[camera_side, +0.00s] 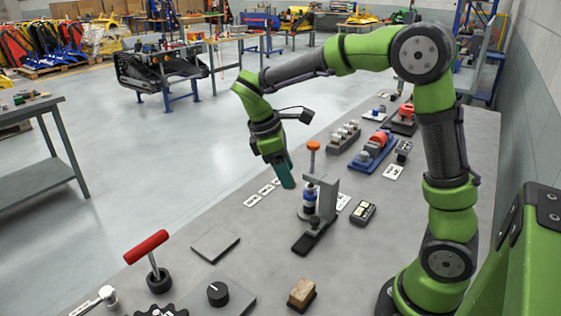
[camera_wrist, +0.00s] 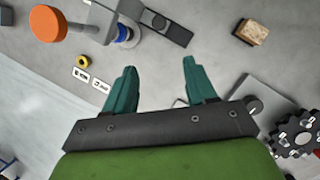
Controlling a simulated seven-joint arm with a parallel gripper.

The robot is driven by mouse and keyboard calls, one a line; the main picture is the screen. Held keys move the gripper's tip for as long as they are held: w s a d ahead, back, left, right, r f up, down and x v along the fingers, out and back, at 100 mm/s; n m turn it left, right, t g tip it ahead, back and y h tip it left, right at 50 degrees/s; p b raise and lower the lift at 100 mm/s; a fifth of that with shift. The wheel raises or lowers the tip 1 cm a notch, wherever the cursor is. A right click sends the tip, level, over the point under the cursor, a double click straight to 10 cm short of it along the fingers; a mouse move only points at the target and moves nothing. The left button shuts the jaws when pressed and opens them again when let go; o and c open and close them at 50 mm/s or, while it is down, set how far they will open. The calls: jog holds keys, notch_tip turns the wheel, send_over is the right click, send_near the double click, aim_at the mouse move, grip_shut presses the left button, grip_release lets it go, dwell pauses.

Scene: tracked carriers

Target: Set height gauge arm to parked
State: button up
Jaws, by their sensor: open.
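A grey upright stand (camera_side: 327,198) with a blue collar and an orange round knob (camera_side: 313,146) stands on the bench in the side view. It looks like the height gauge, but I cannot tell for certain. In the wrist view its orange knob (camera_wrist: 48,23) is at the upper left, with the blue collar (camera_wrist: 123,33) beside it and the dark base to the right. I cannot tell which part is its arm or its setting. My gripper (camera_side: 288,181) is left of the stand, above the bench and apart from it. Its teal fingers (camera_wrist: 160,66) are open and empty.
Small label cards (camera_side: 252,201) lie left of the stand. A small dark box (camera_side: 363,212) is to its right. A red-handled lever (camera_side: 147,247), a flat plate (camera_side: 215,245), a black knob (camera_side: 217,292) and a wooden block (camera_side: 302,292) occupy the near bench.

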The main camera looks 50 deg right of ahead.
jog(key=r+n, duration=0.1)
send_near(314, 219)
jog(key=shift+n+g, duration=0.3)
jog(key=x, duration=0.8)
jog(key=shift+w+d+f, duration=0.15)
jog(key=shift+w+f, duration=0.1)
jog(key=shift+f, duration=0.05)
grip_shut()
